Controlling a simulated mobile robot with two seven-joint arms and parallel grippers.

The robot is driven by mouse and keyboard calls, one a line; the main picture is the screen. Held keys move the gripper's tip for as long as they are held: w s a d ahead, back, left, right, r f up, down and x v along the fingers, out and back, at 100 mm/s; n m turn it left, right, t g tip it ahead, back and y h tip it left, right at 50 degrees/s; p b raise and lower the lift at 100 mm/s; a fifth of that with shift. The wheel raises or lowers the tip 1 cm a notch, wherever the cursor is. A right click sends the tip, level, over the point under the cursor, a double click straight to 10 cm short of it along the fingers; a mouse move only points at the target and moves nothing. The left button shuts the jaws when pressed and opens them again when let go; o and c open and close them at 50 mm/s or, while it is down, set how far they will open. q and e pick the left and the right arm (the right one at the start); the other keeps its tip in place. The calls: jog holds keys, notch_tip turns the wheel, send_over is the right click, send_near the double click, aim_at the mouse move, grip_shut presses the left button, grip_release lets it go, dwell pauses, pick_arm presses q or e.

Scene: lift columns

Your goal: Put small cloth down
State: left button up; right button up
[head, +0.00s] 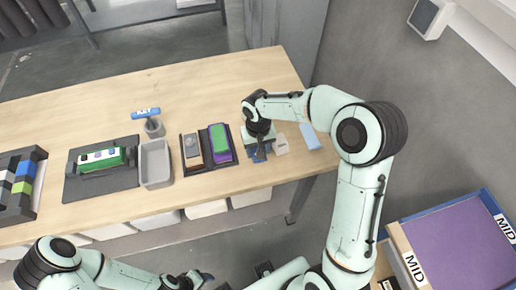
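My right gripper (261,151) points down at the right part of the wooden table (100,105). A small blue piece that looks like the cloth (256,158) shows at its fingertips, low against the tabletop. The gripper hides much of this piece, and I cannot tell whether the fingers are closed on it. A flat light-blue piece (310,136) lies on the table to the right, apart from the gripper; it may also be cloth. My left gripper (200,278) is low at the bottom edge, off the table, and its fingers are too small to read.
A small whitish block (281,144) stands just right of my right gripper. To the left are a dark tray (207,164) with a green-purple item, a grey bin (155,163), a cup with a blue-topped tool (146,113), and a green device on a dark mat (101,160).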

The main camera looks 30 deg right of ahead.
jog(key=shift+f, duration=0.2)
jog(key=shift+f, duration=0.15)
jog(key=o, duration=0.9)
pick_arm(q)
jog(key=shift+s+f, duration=0.1)
pick_arm(e)
jog(key=shift+o, duration=0.2)
jog(key=shift+r, duration=0.55)
pick_arm(q)
jog(key=shift+w+r+p, duration=0.55)
jog(key=shift+w+r, duration=0.1)
jog(key=shift+r, duration=0.2)
pick_arm(e)
notch_tip(320, 180, up, 12)
jog(key=shift+f, duration=0.25)
